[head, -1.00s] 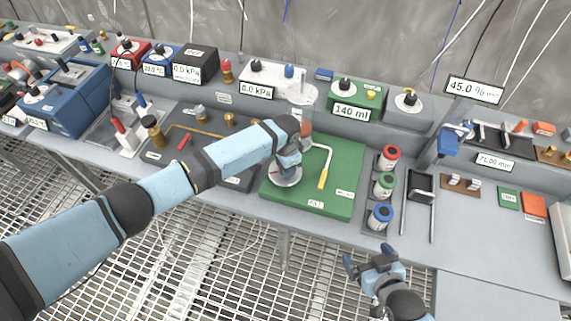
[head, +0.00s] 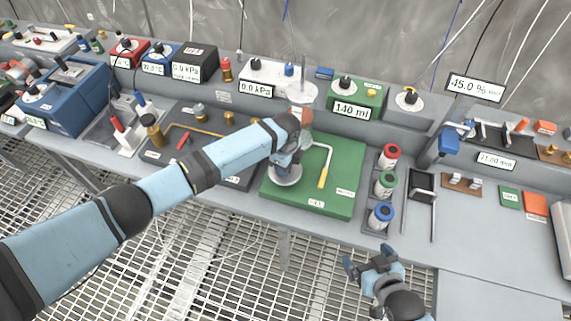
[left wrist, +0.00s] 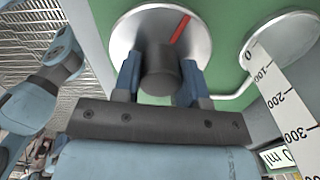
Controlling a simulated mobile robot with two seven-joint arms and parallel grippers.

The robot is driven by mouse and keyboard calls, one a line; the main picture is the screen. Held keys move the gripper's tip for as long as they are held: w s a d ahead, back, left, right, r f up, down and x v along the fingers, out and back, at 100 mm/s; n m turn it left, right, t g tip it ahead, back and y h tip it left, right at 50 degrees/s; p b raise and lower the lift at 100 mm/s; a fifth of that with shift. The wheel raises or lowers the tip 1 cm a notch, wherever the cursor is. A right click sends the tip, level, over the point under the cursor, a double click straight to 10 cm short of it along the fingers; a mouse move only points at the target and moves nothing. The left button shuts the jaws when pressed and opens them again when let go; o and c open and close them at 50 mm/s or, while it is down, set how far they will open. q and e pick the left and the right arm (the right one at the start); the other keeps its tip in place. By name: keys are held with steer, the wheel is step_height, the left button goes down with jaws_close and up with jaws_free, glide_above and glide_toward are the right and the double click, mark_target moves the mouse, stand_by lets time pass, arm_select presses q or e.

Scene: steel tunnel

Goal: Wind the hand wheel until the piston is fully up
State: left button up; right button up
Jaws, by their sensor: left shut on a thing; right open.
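The hand wheel (left wrist: 195,35) is a silver disc with a red mark and a dark knob (left wrist: 160,72). It also shows in the head view (head: 286,177), on a green base plate (head: 335,197). My left gripper (left wrist: 158,80) is shut on the knob, one finger on each side. In the head view my left gripper (head: 290,158) partly hides the wheel. A graduated scale (left wrist: 288,100) stands beside it, with a round silver disc at its top. A display (head: 352,111) reads 140 ml. My right gripper (head: 372,264) is open and empty in front of the bench.
Other instruments fill the back of the bench. The front right bench surface (head: 490,235) is clear.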

arm_select(q)
steer(key=m+b, duration=0.1)
steer(key=m, duration=0.5)
steer(key=shift+m, duration=0.3)
steer(key=m+b, duration=0.1)
steer(key=m, duration=0.2)
steer(key=shift+m+b, duration=0.7)
steer(key=shift+m, duration=1)
steer(key=shift+r, duration=0.1)
steer(key=o, duration=0.9)
steer(key=shift+o, duration=0.2)
